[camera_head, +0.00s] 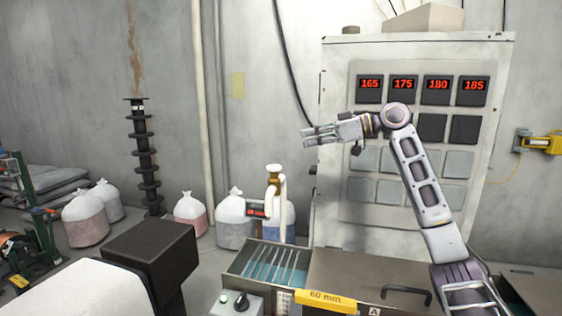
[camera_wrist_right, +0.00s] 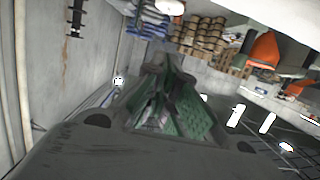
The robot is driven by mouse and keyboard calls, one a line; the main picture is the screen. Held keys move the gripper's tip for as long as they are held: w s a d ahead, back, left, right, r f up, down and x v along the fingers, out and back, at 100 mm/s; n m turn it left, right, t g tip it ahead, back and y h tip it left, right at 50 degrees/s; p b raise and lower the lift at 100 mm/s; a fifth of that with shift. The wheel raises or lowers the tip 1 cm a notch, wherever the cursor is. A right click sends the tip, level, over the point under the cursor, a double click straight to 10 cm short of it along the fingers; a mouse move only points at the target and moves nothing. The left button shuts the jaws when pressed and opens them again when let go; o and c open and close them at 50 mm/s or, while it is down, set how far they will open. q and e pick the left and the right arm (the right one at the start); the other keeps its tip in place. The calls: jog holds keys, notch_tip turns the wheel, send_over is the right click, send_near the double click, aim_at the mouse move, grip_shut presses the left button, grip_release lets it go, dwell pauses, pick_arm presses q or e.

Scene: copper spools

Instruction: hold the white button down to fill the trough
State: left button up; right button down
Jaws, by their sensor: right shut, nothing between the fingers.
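My right gripper (camera_head: 309,134) is raised in front of the grey panel cabinet, pointing left, shut and empty. In the right wrist view its fingers (camera_wrist_right: 172,112) show green pads with nothing held. A small grey control box (camera_head: 237,303) stands low at the bottom of the head view. It has a small pale greenish button (camera_head: 224,298) and a dark knob (camera_head: 242,301); which is the white button I cannot tell for sure. Behind it is an open metal trough (camera_head: 232,268) with blue inside and several thin pale rods. My gripper is well above both, apart from them. My left gripper is out of view.
The cabinet (camera_head: 333,60) shows red readouts 165, 175, 180 and 185. A white dispenser post (camera_head: 274,200) stands behind the trough. A yellow "60 mm" label (camera_head: 325,300) and a dark handle (camera_head: 405,291) lie right of it. White bags (camera_head: 86,218) stand at left.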

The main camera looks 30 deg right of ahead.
jog(key=p, duration=0.2)
send_over(274, 171)
jog(key=d, duration=0.3)
jog(key=shift+w+a+f, duration=0.1)
jog(key=shift+w+f, duration=0.05)
jog(key=shift+f, duration=0.7)
jog(key=shift+w+a+f, duration=0.15)
jog(key=shift+f, duration=1.65)
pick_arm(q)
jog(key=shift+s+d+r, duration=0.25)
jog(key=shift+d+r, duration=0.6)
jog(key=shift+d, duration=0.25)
pick_arm(e)
jog(key=shift+f, duration=0.3)
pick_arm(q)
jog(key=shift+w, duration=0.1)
